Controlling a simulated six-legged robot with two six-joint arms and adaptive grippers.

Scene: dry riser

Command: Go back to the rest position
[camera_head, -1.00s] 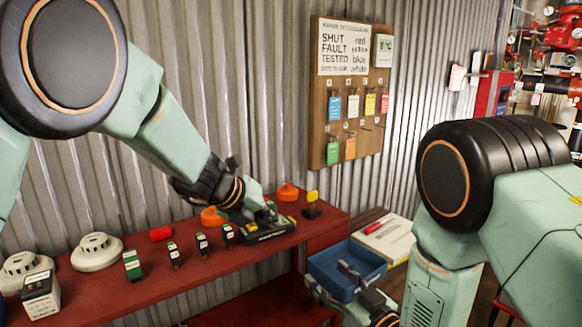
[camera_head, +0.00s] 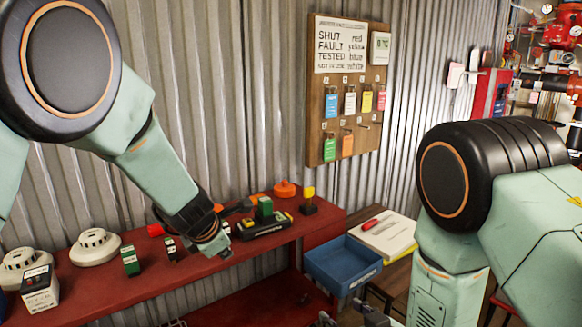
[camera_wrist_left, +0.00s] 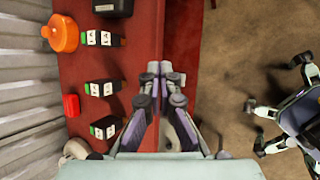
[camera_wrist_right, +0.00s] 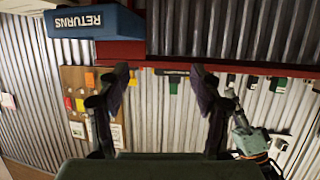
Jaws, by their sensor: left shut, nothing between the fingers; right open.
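My left gripper (camera_head: 220,247) is at the front edge of the red shelf (camera_head: 125,287), to the left of a black base that holds a green block (camera_head: 264,207). In the left wrist view my left gripper (camera_wrist_left: 166,70) is shut with nothing between its fingertips, over the shelf edge beside a row of black blocks with white and green labels (camera_wrist_left: 100,88). My right gripper (camera_wrist_right: 161,72) is open and empty in the right wrist view. In the head view only a small part of it shows at the bottom edge, by the blue bin (camera_head: 343,265).
Smoke detectors (camera_head: 95,247) and a white-labelled box (camera_head: 39,288) stand on the shelf's left part. An orange disc (camera_head: 285,189) and a yellow-topped black piece (camera_head: 309,200) stand at its right end. A tag board (camera_head: 346,100) hangs on the corrugated wall. A binder (camera_head: 385,234) lies behind the bin.

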